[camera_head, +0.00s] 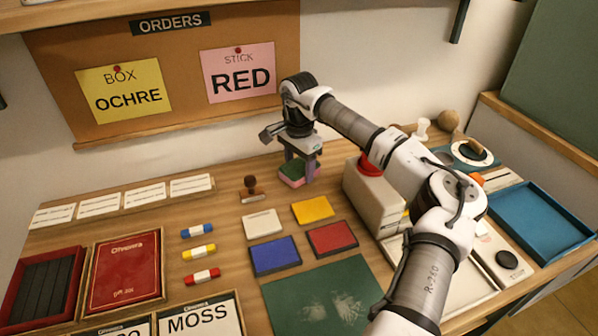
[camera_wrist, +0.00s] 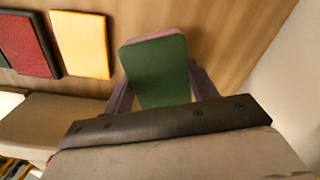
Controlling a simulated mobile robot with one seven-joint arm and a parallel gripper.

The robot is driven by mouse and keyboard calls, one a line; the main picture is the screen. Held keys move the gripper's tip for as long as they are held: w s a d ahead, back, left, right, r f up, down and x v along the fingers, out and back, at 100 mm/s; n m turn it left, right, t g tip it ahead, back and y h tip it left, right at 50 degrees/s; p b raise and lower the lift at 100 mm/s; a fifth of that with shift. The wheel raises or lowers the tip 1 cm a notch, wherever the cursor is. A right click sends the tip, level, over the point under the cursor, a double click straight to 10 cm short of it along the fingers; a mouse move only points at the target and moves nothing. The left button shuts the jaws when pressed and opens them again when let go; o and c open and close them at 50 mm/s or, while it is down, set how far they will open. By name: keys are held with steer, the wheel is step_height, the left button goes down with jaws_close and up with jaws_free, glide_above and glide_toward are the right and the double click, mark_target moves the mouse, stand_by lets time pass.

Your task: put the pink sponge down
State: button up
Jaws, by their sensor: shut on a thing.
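The pink sponge (camera_head: 292,178) has a green top layer and a pink lower body. My gripper (camera_head: 299,170) is shut on it near the back of the table, right of a wooden stamp. In the wrist view the sponge (camera_wrist: 156,70) shows its green face with a thin pink edge, between the two fingers of my gripper (camera_wrist: 157,92). In the head view the sponge is low, at or just above the wood; I cannot tell whether it touches.
A dark-handled stamp (camera_head: 251,189) stands left of the sponge. Yellow (camera_head: 312,209), white (camera_head: 262,223), blue (camera_head: 275,255) and red (camera_head: 332,238) pads lie in front. A beige box (camera_head: 372,196) stands close on the right. Bare wood surrounds the sponge.

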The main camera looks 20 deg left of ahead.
mark_target(299, 166)
steer(key=shift+f, duration=1.5)
steer(key=o, duration=1)
steer(key=shift+o, duration=0.2)
steer(key=shift+r, duration=0.1)
step_height(299, 166, up, 12)
steer(key=shift+r+b, duration=0.1)
steer(key=shift+b, duration=0.5)
